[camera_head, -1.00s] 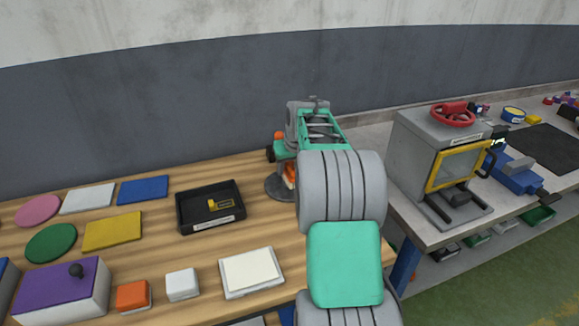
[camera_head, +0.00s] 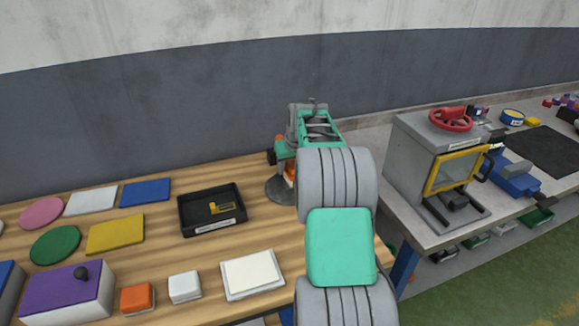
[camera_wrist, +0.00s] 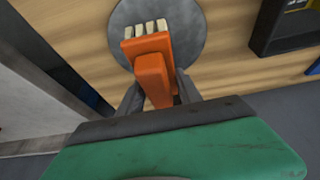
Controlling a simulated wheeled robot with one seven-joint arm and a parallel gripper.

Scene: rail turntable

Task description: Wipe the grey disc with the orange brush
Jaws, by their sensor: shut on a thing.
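The orange brush (camera_wrist: 153,75) has several pale bristle tufts at its far end. My gripper (camera_wrist: 160,92) is shut on its body, with one dark finger on each side. The grey disc (camera_wrist: 191,28) lies behind the brush in the wrist view, and the bristle end overlaps its middle. I cannot tell whether the bristles touch it. In the head view the grey disc (camera_head: 279,191) sits near the back right of the wooden table, partly hidden by my arm. A bit of the orange brush (camera_head: 290,172) shows there beside my arm.
A black tray (camera_head: 183,215) with a yellow piece stands left of the disc. A white pad (camera_head: 252,273), a white block (camera_head: 184,288) and an orange block (camera_head: 137,299) lie nearer the front. A grey machine (camera_head: 415,170) with a red wheel stands on the right table.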

